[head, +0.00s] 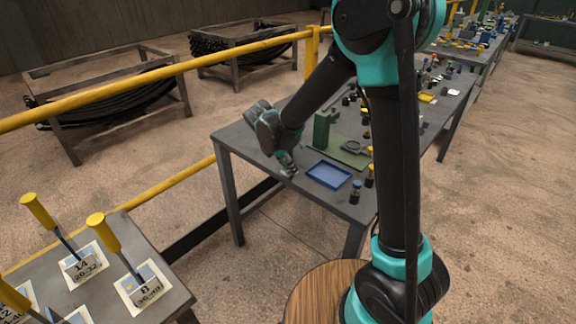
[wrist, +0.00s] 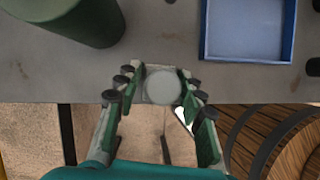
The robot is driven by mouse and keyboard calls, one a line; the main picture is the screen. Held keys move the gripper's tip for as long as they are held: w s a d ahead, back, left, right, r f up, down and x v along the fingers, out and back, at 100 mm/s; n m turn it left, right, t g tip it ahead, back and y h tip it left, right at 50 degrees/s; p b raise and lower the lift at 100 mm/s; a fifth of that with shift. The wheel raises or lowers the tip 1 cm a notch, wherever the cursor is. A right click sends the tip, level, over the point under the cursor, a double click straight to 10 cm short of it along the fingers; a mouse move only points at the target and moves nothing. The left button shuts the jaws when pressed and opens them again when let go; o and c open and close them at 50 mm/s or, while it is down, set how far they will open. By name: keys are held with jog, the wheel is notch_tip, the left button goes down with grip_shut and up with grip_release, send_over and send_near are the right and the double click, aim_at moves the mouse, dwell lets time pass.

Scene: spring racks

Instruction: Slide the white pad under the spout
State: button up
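A pale round disc (wrist: 163,88), likely the white pad, shows in the wrist view at the near edge of the table. My gripper (wrist: 162,80) points down over it, with one finger on each side. The fingers are spread apart, and I cannot tell whether their tips touch the disc or the grey piece around it. In the head view my gripper (head: 288,170) is low at the table's left end, where the pad is mostly hidden. A green upright (head: 323,128) stands on a green base (head: 345,155) behind; I cannot tell which part is the spout.
A blue tray (head: 328,175) lies right of my gripper, and also shows in the wrist view (wrist: 290,45). A green cylinder (wrist: 80,20) is at upper left there. Small dark and yellow parts stand along the table's right side. A yellow rail (head: 190,65) runs behind.

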jog(key=o, duration=0.3)
